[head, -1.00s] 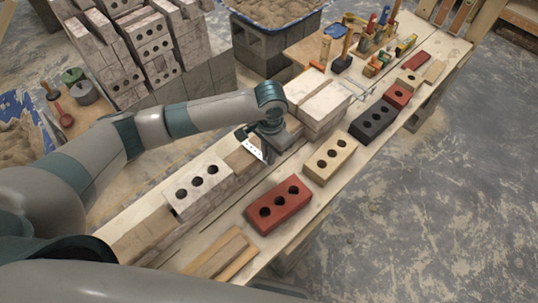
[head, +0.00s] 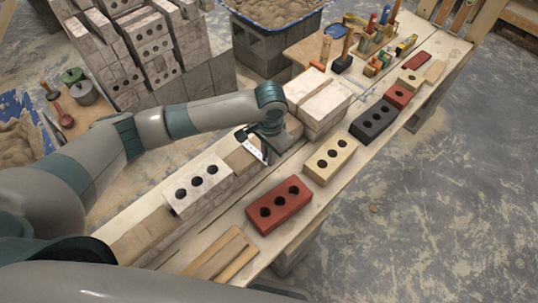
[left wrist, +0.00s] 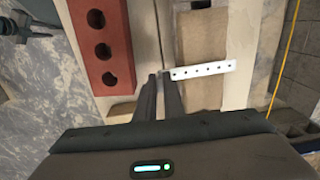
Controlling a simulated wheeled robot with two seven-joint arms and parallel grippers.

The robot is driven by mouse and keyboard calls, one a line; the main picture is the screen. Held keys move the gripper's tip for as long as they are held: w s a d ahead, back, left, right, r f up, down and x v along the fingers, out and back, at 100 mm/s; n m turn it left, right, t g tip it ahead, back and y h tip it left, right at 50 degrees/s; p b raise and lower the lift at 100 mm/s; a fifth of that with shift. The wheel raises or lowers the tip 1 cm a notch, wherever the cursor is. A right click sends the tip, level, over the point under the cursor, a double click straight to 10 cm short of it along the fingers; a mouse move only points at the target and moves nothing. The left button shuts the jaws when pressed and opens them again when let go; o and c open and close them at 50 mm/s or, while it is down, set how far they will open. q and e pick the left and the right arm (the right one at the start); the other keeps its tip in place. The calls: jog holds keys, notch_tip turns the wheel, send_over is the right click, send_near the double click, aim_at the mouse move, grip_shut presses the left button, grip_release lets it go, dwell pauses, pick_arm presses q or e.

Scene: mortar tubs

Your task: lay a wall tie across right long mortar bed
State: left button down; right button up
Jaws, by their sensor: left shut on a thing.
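The wall tie (left wrist: 203,70) is a pale strip with a row of small holes. My left gripper (left wrist: 166,82) is shut on its left end in the left wrist view. The rest of the tie reaches right over a brown mortar bed (left wrist: 200,40). I cannot tell whether it touches the bed. In the head view the tie (head: 252,146) shows beside my left gripper (head: 268,152), over the brick course. A tan mortar bed (head: 240,160) there is partly hidden by the tie and gripper. My right gripper is not in view.
A white three-holed brick (head: 198,183) stands on the course nearer me. A red brick (head: 278,204) lies to the right, and also in the left wrist view (left wrist: 102,45). Pale blocks (head: 318,100) stand just beyond the gripper. Tools (head: 370,45) crowd the far end.

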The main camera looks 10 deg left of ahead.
pick_arm(q)
jog(key=shift+f, duration=0.3)
jog(key=shift+f, duration=0.45)
dwell(0.8)
jog(key=c, duration=1.8)
grip_release()
